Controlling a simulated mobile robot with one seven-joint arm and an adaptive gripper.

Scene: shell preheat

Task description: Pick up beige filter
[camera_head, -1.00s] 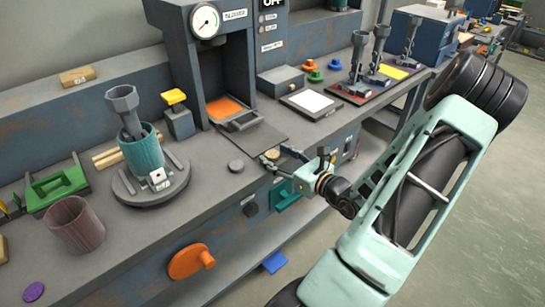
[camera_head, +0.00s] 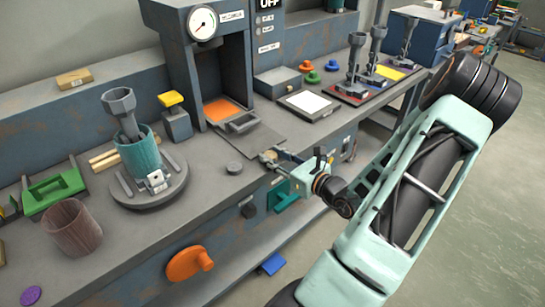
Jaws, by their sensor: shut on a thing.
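My gripper (camera_head: 271,158) is at the front edge of the bench, just in front of the dark flat plate (camera_head: 256,138) below the press. It is shut on the beige filter (camera_head: 270,154), a small round disc of which only a sliver shows between the fingers. The fingers hide most of it. I cannot tell whether the filter touches the bench top or is just above it.
A round grey base with a teal cup (camera_head: 140,155) stands further left. The press with a gauge (camera_head: 203,23) stands behind. A white pad (camera_head: 309,104) lies to the right.

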